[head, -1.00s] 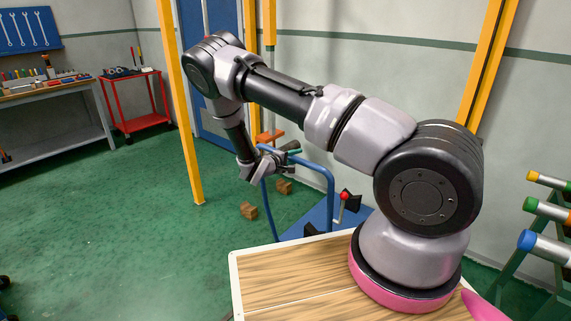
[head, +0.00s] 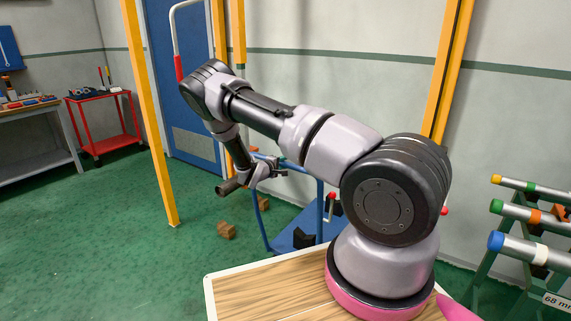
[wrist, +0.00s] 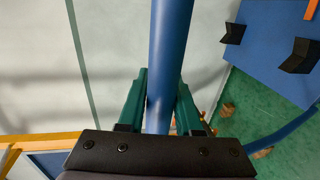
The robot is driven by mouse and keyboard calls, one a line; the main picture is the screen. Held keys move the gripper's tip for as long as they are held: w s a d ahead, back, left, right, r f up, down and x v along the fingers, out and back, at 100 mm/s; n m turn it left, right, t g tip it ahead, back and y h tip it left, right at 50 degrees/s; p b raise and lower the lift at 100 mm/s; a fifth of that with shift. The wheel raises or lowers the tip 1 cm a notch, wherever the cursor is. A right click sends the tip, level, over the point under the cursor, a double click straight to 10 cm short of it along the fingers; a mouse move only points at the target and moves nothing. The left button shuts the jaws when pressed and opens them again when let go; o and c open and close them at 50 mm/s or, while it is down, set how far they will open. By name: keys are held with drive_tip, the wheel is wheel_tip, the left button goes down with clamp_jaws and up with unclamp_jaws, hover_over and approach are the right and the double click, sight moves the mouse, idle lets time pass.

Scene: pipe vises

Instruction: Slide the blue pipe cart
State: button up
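The blue pipe cart (head: 297,237) stands on the green floor beyond the wooden top, with a blue tubular handle (head: 320,205). In the wrist view its deck (wrist: 262,52), with black V-shaped supports, is at upper right. My gripper (head: 277,167) is at the top of the handle in the head view. In the wrist view the green fingers of my gripper (wrist: 164,92) lie on both sides of a blue bar (wrist: 170,45) and look closed against it. The arm hides part of the cart in the head view.
Wooden blocks (head: 227,230) lie on the floor left of the cart. A yellow post (head: 150,115) stands at left, near a red trolley (head: 104,122). A rack of pipes (head: 520,248) is at right. The floor at left is clear.

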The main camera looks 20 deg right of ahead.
drive_tip(key=o, duration=0.4)
drive_tip(key=shift+w+d, duration=0.15)
drive_tip(key=shift+d, duration=0.1)
drive_tip(key=shift+c, duration=0.2)
drive_tip(key=shift+a, duration=0.2)
drive_tip(key=v, duration=1)
drive_tip(key=shift+s+a, duration=0.15)
drive_tip(key=shift+s, duration=0.15)
drive_tip(key=shift+r, duration=0.15)
drive_tip(key=s+d+r+m+g+y, duration=0.25)
drive_tip(key=s+r+m+g, duration=0.2)
drive_tip(key=s+r, duration=0.4)
drive_tip(key=s+d+r+m+g+y, duration=0.2)
drive_tip(key=s+d+r+m+g, duration=0.25)
drive_tip(key=r, duration=0.75)
drive_tip(key=s+a+r+m+t+y, duration=0.1)
drive_tip(key=s+a+r+t+y, duration=0.2)
drive_tip(key=s+r, duration=0.7)
drive_tip(key=s+a+r+m+t+y, duration=0.1)
drive_tip(key=s+a+r+t+y, duration=0.3)
drive_tip(key=s+a+r+y, duration=0.3)
drive_tip(key=s+a+r, duration=0.1)
drive_tip(key=s+r, duration=0.2)
drive_tip(key=s, duration=0.3)
drive_tip(key=shift+s+r, duration=0.3)
drive_tip(key=shift+s, duration=0.1)
